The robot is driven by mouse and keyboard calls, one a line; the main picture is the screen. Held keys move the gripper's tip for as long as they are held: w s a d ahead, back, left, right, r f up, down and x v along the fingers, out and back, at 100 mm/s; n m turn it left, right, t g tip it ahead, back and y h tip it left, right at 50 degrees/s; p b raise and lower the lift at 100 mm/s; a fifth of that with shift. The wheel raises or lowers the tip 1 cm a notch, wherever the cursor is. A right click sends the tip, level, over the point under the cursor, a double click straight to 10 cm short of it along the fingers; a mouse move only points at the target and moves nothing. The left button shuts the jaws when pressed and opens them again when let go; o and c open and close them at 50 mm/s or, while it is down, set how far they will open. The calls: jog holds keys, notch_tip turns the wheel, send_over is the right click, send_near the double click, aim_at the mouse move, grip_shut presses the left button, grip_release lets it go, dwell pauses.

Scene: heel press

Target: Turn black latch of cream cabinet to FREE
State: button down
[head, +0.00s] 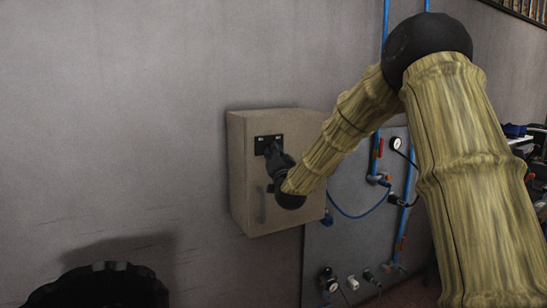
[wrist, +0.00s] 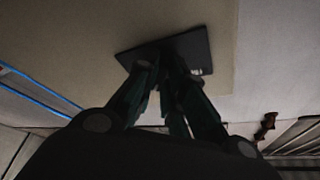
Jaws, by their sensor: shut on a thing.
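The cream cabinet (head: 301,124) is fixed to the grey wall, its door facing me, and its front also fills the upper part of the wrist view (wrist: 95,35). A black plate (head: 261,142) with small white marks sits on the upper part of the door; it shows dark in the wrist view (wrist: 196,47). My gripper (head: 272,152) is at this plate, its fingers (wrist: 165,62) close together against it. It is shut on the black latch, which is mostly hidden between the fingers. I cannot read which way the latch points or the marks' words.
A grey panel (head: 345,235) with blue pipes, gauges and valves stands right of and below the cabinet. A vertical handle (head: 262,205) is low on the door. A black round-rimmed object (head: 100,285) is at the lower left. The wall left of the cabinet is bare.

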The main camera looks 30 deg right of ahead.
jog(key=n+y+b, duration=0.3)
jog(key=n+b, duration=0.1)
jog(key=n, duration=0.4)
jog(key=n+y+b, duration=0.4)
jog(key=n+b, duration=0.1)
jog(key=n, duration=0.3)
jog(key=d+n+y+b, duration=0.1)
jog(key=n+y+b, duration=0.3)
jog(key=n, duration=0.3)
jog(key=shift+d+n+b, duration=0.1)
jog(key=shift+n+b, duration=0.3)
jog(key=shift+b, duration=0.2)
jog(key=c, duration=1.5)
grip_release()
jog(key=shift+g+y, duration=0.3)
jog(key=shift+y, duration=0.1)
jog(key=v, duration=1.2)
jog(key=shift+f, duration=0.15)
